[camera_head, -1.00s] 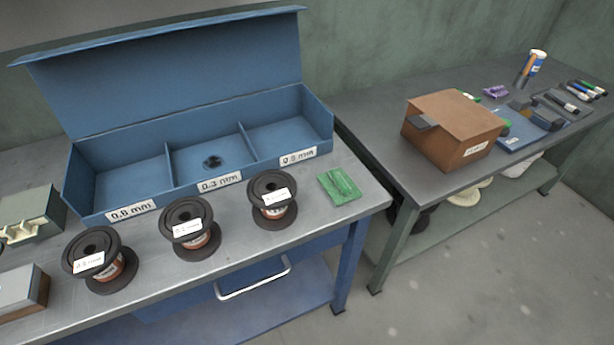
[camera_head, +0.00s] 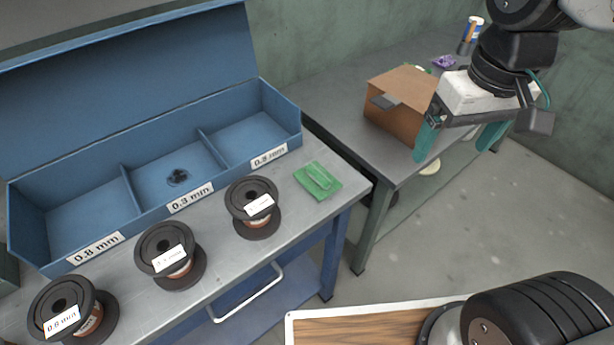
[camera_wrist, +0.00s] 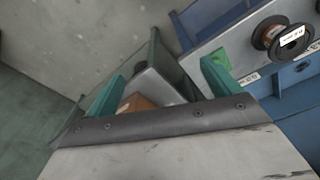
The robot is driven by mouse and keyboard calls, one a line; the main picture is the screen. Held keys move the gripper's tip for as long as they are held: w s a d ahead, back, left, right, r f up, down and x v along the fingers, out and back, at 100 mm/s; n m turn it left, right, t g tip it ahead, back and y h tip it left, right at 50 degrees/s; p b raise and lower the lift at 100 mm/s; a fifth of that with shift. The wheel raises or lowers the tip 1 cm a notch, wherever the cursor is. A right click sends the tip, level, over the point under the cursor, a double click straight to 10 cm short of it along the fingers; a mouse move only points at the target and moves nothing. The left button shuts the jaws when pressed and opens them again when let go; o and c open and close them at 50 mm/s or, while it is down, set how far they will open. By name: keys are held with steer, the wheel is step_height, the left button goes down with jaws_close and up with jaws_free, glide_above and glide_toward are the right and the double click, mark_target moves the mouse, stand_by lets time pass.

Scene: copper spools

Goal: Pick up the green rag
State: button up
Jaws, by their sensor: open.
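The green rag (camera_head: 318,181) lies folded and flat on the metal workbench top, near its right end, to the right of the nearest spool. In the wrist view a part of the green rag (camera_wrist: 219,58) shows just beyond one fingertip, partly hidden by it. My gripper (camera_head: 455,146) is open and empty, with teal fingers. In the head view it hangs up and to the right of the rag, well apart from it, in front of the second table. The fingers also show in the wrist view (camera_wrist: 160,85).
Three copper spools (camera_head: 256,222) stand along the workbench (camera_head: 220,240) front. Behind them is an open blue box (camera_head: 232,160) with labelled compartments. A cardboard box (camera_head: 392,118) stands on the second table (camera_head: 322,103). A gap with bare floor separates the two tables.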

steer(key=w+a+f+n, duration=0.3)
steer(key=w+a+f, duration=0.2)
steer(key=w+a, duration=0.35)
steer(key=n+g, duration=0.1)
steer(key=n, duration=0.1)
glide_above(318, 173)
steer(key=d, duration=0.1)
steer(key=f, duration=0.7)
steer(key=shift+s, duration=0.4)
steer(key=f, duration=0.5)
steer(key=a+f, duration=0.1)
steer(key=f, duration=0.2)
steer(key=shift+w+f, duration=0.35)
steer(key=shift+w, duration=0.05)
steer(key=shift+c, duration=0.3)
steer(key=c, duration=1)
